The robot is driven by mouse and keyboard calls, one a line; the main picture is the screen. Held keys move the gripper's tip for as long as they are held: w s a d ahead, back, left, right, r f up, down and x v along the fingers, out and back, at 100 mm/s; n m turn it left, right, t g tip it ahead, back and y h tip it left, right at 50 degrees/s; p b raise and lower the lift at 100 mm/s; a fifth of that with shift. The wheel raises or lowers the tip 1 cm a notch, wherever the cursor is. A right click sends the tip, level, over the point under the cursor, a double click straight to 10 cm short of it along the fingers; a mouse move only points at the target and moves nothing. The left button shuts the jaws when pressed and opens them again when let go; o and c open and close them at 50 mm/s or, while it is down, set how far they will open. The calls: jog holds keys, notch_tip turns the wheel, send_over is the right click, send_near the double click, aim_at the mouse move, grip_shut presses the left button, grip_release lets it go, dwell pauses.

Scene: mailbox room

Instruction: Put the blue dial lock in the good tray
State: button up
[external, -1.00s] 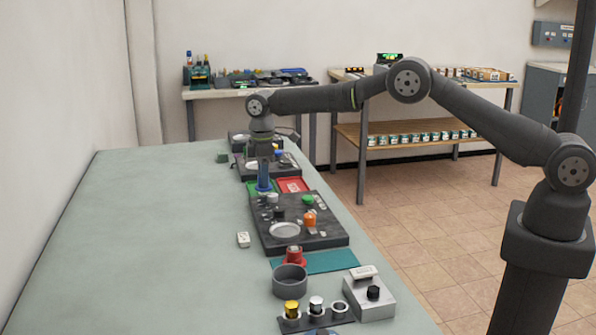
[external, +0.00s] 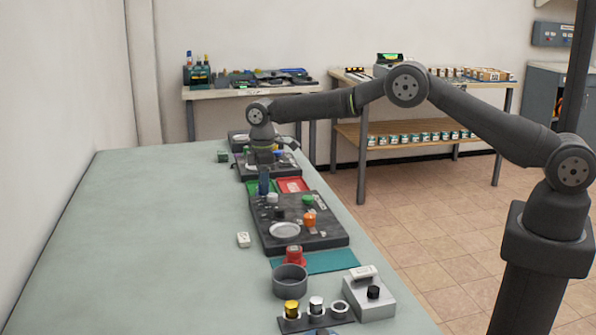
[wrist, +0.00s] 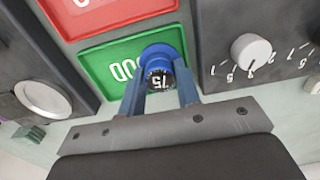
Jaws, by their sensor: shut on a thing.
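The blue dial lock (wrist: 163,48), with a dark numbered dial, sits between the two fingers of my gripper (wrist: 160,88) in the wrist view. My gripper is shut on it. Behind the lock in that view is the green good tray (wrist: 98,62), its white lettering partly covered by the lock. In the external view my gripper (external: 263,182) points down at the green tray (external: 252,187), whose visible part is small. I cannot tell whether the lock touches the tray floor.
A red tray (external: 293,185) lies right beside the green one. A dark panel (external: 325,237) with knobs, a round dish and an orange part stands nearer the camera, and another dark panel (external: 285,172) lies beyond. The left of the table (external: 150,240) is clear.

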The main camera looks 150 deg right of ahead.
jog(key=o, duration=1.3)
jog(key=shift+r, duration=3)
